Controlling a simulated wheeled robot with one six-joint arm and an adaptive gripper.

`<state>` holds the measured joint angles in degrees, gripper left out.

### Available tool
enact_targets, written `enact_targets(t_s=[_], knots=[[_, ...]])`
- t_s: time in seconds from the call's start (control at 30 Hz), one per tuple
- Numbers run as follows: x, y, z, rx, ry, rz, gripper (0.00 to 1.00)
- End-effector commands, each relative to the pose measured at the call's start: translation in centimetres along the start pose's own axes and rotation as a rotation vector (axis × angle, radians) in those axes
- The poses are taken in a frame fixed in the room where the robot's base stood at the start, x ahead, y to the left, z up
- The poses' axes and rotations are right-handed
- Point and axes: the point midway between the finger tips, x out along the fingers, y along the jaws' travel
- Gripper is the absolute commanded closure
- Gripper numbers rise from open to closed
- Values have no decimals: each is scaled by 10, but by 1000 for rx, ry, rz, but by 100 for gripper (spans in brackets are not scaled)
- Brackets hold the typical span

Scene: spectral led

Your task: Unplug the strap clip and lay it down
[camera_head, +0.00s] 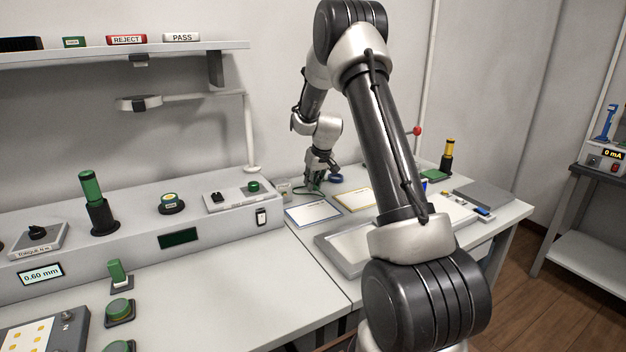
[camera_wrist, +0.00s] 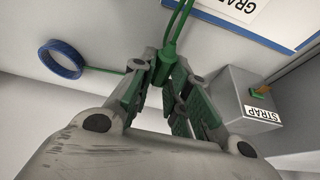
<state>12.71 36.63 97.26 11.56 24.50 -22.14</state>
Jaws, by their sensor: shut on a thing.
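My gripper (camera_wrist: 164,72) is shut on the green strap clip (camera_wrist: 162,62), held between its fingertips. Green cord runs from the clip toward the top edge and left to the blue wrist-strap band (camera_wrist: 62,58). The grey box labelled STRAP (camera_wrist: 236,98) stands right of my fingers, with a brass-coloured fitting (camera_wrist: 262,90) on one face. The clip looks apart from that fitting. In the head view my gripper (camera_head: 315,186) is low over the far bench, with the blue band (camera_head: 336,178) just right of it. The clip is too small to make out there.
Framed sheets, one blue (camera_head: 314,213) and one yellow (camera_head: 357,198), lie on the bench near my gripper. A grey tray (camera_head: 345,250) is partly hidden by my arm. A raised console (camera_head: 140,215) fills the left.

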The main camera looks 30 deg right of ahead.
Motion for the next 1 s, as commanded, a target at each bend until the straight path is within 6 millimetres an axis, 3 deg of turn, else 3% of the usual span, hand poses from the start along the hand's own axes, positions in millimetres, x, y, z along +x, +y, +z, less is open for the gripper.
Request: enact_targets(t_s=[0.53,0.57,0.67,1.0], knots=[[21,0,9,0,-1,0,100],[20,0,8,0,0,0,78],[20,0,8,0,-1,0,59],[19,0,8,0,-1,0,58]])
